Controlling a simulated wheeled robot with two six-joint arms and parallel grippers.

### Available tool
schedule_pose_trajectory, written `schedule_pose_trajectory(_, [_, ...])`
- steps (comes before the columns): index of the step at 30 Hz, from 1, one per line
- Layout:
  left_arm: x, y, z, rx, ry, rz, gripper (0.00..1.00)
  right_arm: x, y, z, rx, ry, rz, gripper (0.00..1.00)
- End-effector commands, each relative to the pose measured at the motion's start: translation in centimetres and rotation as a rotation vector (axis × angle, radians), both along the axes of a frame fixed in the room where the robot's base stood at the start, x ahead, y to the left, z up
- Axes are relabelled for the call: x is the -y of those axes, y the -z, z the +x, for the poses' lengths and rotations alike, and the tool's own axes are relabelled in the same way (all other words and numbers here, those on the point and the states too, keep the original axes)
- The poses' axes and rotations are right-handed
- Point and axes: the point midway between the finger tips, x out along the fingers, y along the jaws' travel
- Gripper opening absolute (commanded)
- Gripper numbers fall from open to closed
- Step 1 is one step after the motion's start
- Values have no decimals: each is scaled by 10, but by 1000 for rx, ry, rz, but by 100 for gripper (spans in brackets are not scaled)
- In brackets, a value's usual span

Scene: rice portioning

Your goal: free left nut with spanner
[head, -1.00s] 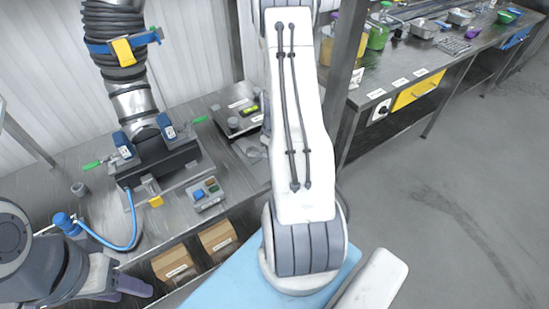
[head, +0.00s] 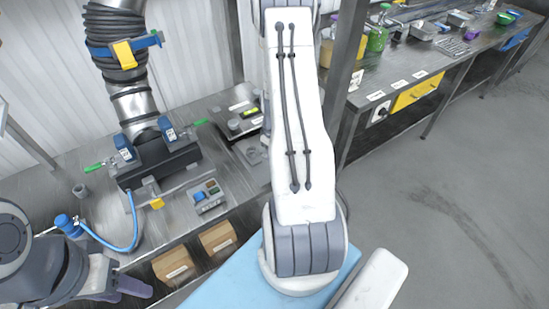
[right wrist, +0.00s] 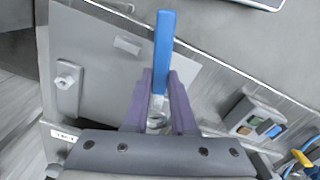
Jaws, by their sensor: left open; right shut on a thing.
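In the right wrist view my right gripper (right wrist: 157,118) is shut on a blue-handled tool, which I take as the spanner (right wrist: 165,55). Its metal end shows low between the purple fingers. In the head view my left gripper (head: 127,291) is at the lower left, open and empty, by the front of the bench. The black clamp (head: 160,163) under the ribbed pipe (head: 133,103) has blue blocks and green-handled parts at its left and right ends. I cannot make out the left nut. My right gripper and the tool are hidden in the head view.
A button box (head: 208,196) stands on the bench in front of the clamp. A blue-capped part (head: 66,222) with a blue hose is at the left. Cardboard boxes (head: 173,267) sit below the bench edge. A second bench (head: 410,68) holds trays and bottles.

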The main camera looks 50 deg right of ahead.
Motion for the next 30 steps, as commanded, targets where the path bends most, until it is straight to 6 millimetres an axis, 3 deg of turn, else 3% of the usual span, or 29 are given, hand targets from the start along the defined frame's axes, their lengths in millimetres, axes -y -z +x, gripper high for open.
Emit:
schedule_pose_trajectory(24, [0, -32, 0, 0, 0, 0, 50, 0, -39, 0, 0, 0, 0, 0])
schedule_pose_trajectory(30, [0, -33, 0, 0, 0, 0, 50, 0, -40, 0, 0, 0, 0, 0])
